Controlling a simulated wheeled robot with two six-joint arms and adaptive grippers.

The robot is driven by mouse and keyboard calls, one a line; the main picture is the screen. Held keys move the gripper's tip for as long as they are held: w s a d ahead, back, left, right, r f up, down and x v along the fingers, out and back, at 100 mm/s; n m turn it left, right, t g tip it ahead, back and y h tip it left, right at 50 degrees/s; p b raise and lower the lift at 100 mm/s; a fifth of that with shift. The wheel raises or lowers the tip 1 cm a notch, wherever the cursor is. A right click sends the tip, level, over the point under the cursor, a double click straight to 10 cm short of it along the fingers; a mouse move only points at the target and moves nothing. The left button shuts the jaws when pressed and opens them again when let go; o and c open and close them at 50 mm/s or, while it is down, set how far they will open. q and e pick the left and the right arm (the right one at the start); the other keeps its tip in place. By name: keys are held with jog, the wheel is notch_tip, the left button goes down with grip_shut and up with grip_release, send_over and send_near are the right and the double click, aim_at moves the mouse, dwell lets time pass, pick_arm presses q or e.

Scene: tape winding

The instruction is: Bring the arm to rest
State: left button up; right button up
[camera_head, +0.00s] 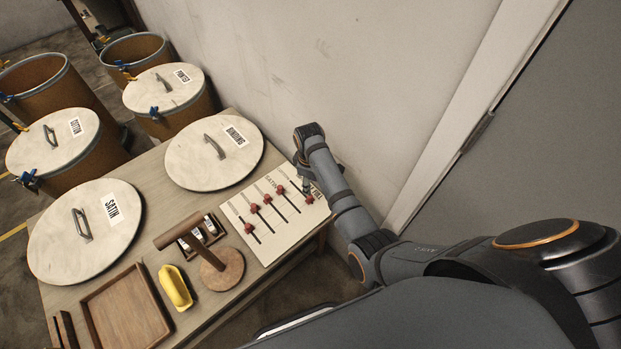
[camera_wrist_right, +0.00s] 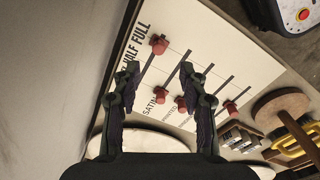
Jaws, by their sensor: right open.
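My right gripper (camera_head: 305,188) is at the far right end of the white slider board (camera_head: 284,224), by the wall. In the right wrist view my right gripper (camera_wrist_right: 160,80) has its two dark fingers apart, with nothing between them but a view of the board (camera_wrist_right: 205,45). A red knob (camera_wrist_right: 158,45) shows just beyond the fingertips, near the "half full" lettering. I cannot tell whether a finger touches it. Other red knobs (camera_head: 267,199) sit at different places along their slots. My left gripper is not in view.
The wooden table (camera_head: 157,170) also holds a "satin" lid (camera_head: 105,235), another round lid (camera_head: 190,160), a wooden stand (camera_head: 222,268), a yellow object (camera_head: 175,288) and an empty tray (camera_head: 125,310). Drums (camera_head: 45,85) stand behind. The wall (camera_head: 330,70) is close to my right arm.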

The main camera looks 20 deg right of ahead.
notch_tip(320, 180, up, 3)
dwell(0.6)
